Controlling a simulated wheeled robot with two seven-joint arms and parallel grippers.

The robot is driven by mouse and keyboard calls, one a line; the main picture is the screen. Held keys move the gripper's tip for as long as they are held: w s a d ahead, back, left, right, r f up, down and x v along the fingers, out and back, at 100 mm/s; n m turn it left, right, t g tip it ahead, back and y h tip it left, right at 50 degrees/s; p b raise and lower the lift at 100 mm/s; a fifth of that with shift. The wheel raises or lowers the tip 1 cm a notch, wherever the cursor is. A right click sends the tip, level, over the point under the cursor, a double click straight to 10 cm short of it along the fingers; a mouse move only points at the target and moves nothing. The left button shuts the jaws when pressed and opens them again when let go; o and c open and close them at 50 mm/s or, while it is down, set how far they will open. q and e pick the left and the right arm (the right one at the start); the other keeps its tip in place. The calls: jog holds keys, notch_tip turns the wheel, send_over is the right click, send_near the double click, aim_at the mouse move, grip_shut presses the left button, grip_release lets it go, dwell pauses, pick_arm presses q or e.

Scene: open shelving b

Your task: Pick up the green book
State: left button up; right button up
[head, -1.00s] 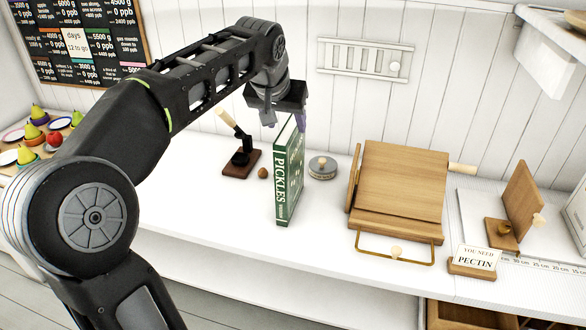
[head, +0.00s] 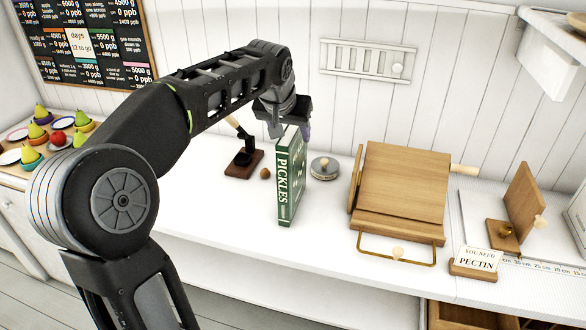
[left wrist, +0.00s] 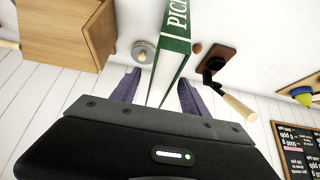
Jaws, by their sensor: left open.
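The green book (head: 290,180), with "PICKLES" on its spine, stands upright on the white counter. My left gripper (head: 290,132) is open at the top of the book, pointing down. In the left wrist view the book (left wrist: 179,22) runs between the two purple-grey fingers (left wrist: 154,92), with its pale page edge facing the camera. A gap shows on each side, so the fingers are not closed on it. The far ends of the fingers are partly hidden in the head view. My right gripper is not in view.
Left of the book are a dark stand with a pale handle (head: 244,163) and a small brown ball (head: 265,173). A round grey tin (head: 324,168) sits close on its right. A wooden bookrest (head: 403,190) stands further right. The counter front is clear.

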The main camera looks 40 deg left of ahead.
pick_arm(q)
jog(key=x, duration=0.3)
jog(key=shift+f, duration=0.15)
jog(key=shift+c, duration=0.5)
grip_shut()
dwell(0.3)
dwell(0.8)
